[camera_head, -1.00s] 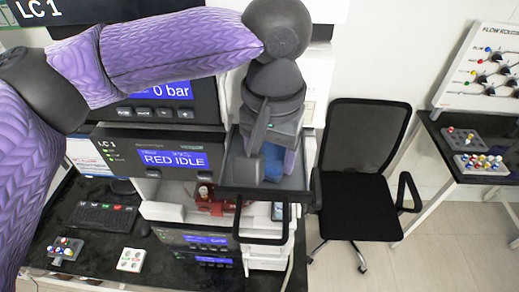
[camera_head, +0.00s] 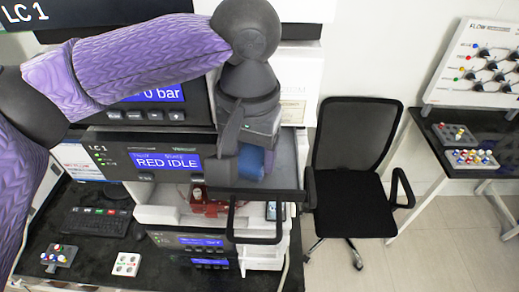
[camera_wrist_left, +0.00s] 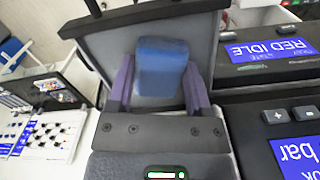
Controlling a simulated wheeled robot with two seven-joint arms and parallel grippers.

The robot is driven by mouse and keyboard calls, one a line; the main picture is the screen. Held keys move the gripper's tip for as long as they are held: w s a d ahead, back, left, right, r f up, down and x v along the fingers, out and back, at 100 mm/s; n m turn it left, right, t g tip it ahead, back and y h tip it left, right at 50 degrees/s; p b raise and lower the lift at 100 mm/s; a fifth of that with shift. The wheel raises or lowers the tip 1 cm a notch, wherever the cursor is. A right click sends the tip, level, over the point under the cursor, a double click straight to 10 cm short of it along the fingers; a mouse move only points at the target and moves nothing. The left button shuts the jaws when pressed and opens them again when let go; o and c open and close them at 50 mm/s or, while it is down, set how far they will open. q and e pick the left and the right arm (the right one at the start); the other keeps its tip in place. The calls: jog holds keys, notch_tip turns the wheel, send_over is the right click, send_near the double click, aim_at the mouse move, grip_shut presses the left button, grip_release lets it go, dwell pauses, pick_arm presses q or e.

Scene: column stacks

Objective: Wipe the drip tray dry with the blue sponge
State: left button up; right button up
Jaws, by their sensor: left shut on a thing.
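My left gripper (camera_head: 247,164) is shut on the blue sponge (camera_head: 251,157) and points down over the drip tray (camera_head: 286,160). The drip tray is a shallow grey pulled-out tray with a dark front edge and a black loop handle (camera_head: 255,239). In the left wrist view the sponge (camera_wrist_left: 160,70) sits between the two purple-sided fingers of the left gripper (camera_wrist_left: 159,82), with the tray's grey floor (camera_wrist_left: 110,48) around it. I cannot tell whether the sponge touches the floor. The gripper hides part of the tray. My right gripper is not in view.
Instrument modules with blue screens (camera_head: 167,162) stand close to the left of the tray. A red part (camera_head: 205,204) lies in the open bay below. A black office chair (camera_head: 355,160) is at right, with a dark side table (camera_head: 465,145) beyond it.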

pick_arm(q)
jog(key=shift+a, duration=0.35)
jog(key=shift+r, duration=3)
jog(key=shift+r, duration=1.5)
